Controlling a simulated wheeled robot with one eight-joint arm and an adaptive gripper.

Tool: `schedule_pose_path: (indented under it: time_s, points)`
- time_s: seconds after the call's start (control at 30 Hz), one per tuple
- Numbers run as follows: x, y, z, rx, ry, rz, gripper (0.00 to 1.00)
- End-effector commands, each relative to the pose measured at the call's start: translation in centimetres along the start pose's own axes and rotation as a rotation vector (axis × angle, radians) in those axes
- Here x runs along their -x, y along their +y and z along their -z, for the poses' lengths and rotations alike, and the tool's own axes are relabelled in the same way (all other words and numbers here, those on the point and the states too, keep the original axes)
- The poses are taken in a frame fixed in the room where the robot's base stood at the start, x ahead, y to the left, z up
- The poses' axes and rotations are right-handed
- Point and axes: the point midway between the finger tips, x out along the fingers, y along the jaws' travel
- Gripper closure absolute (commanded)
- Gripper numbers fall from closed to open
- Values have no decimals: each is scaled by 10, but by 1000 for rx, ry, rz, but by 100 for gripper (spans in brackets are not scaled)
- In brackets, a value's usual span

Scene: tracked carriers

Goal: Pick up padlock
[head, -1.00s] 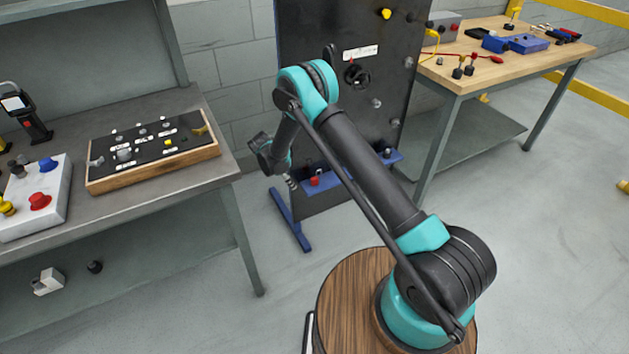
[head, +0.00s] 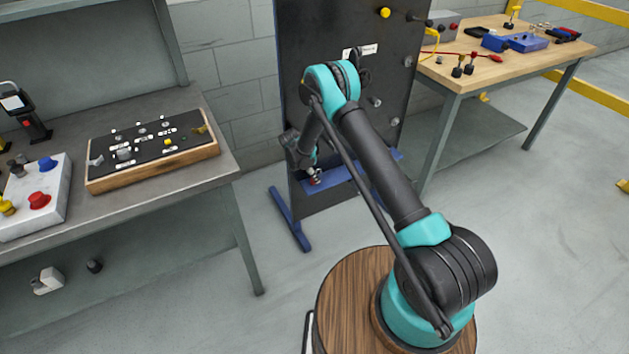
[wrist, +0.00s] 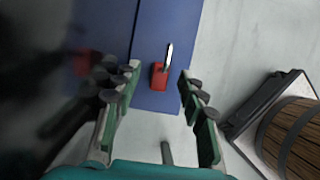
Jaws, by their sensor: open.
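The red padlock (wrist: 158,77) with its silver shackle lies on the blue shelf (wrist: 175,30) of the black panel. In the wrist view it shows in the gap between the fingertips, beyond them and apart from them. My gripper (wrist: 160,71) is open and empty, pointing down at the shelf. In the head view my gripper (head: 314,174) hangs just over the shelf (head: 345,174), and the padlock there is mostly hidden by it.
The black panel (head: 290,90) stands upright right beside my gripper, with knobs and a label on its face. A grey bench (head: 215,172) with a switch box (head: 150,177) is at left. A wooden table (head: 440,70) is at back right. The floor between is clear.

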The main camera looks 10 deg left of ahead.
Motion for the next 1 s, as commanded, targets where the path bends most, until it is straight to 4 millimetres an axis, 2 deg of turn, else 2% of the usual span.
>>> schedule_pose_path:
  time_s: [0.03,0.13,0.37,0.7,1.0]
  points:
    - [-9,0,0,-1,0,0,59]
    - [-20,0,0,0,0,0,59]
    - [-23,0,0,0,0,0,59]
    - [-22,0,0,0,0,0,98]
    - [-22,0,0,0,0,0,100]
